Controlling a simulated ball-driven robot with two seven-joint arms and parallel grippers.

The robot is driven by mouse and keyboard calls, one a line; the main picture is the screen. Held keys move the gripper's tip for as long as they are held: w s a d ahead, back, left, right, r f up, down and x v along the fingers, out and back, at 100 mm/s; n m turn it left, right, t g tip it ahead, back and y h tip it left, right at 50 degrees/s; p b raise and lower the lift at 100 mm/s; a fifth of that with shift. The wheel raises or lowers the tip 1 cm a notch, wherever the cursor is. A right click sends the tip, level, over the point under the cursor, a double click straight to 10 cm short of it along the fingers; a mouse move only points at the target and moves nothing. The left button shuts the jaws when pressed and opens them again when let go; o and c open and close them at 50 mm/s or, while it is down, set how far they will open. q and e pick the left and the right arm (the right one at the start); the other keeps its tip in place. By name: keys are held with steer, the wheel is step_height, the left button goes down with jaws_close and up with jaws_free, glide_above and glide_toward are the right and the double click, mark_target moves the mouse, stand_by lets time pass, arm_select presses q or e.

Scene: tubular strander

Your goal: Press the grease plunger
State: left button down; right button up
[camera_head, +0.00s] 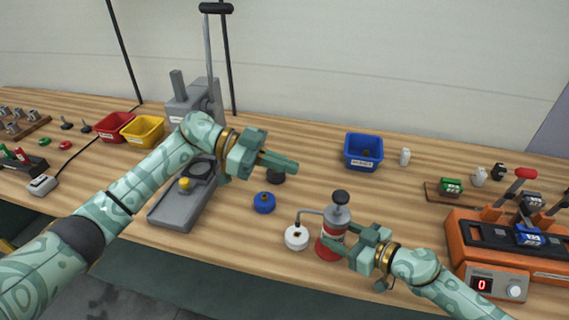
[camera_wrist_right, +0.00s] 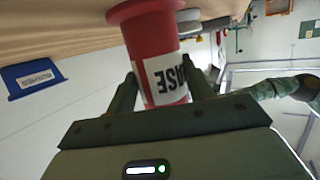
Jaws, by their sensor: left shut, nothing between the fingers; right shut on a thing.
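The grease dispenser (camera_head: 332,228) stands on the wooden bench, with a red body, a white label band and a grey top. Its plunger has a round black knob (camera_head: 340,197) on top. A thin spout bends left over a white round part (camera_head: 297,237). My right gripper (camera_head: 345,236) is shut on the dispenser body from the right. In the right wrist view the red body (camera_wrist_right: 138,45) with its label sits between the fingers (camera_wrist_right: 163,85). My left gripper (camera_head: 290,166) is shut and empty, up and left of the knob and apart from it.
A blue round part (camera_head: 264,203) and a dark round part (camera_head: 276,177) lie near my left gripper. A grey press (camera_head: 175,208) stands left. A blue bin (camera_head: 363,152) stands behind. An orange machine (camera_head: 500,250) stands right. The bench's front edge is close to the dispenser.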

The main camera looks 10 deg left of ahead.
arm_select(q)
step_height(320, 180, up, 3)
steer(key=shift+f, duration=0.1)
glide_above(341, 197)
steer(key=f+v, duration=0.1)
steer(key=v, duration=0.2)
steer(key=f, duration=0.2)
steer(key=shift+w+d+f, duration=0.1)
steer(key=shift+w+f, duration=0.05)
steer(key=shift+f, duration=0.45)
steer(key=shift+w+d+f, duration=0.1)
steer(key=shift+w+f, duration=0.05)
steer(key=shift+f, duration=1.3)
steer(key=shift+f, duration=1.55)
steer(key=shift+a, duration=0.1)
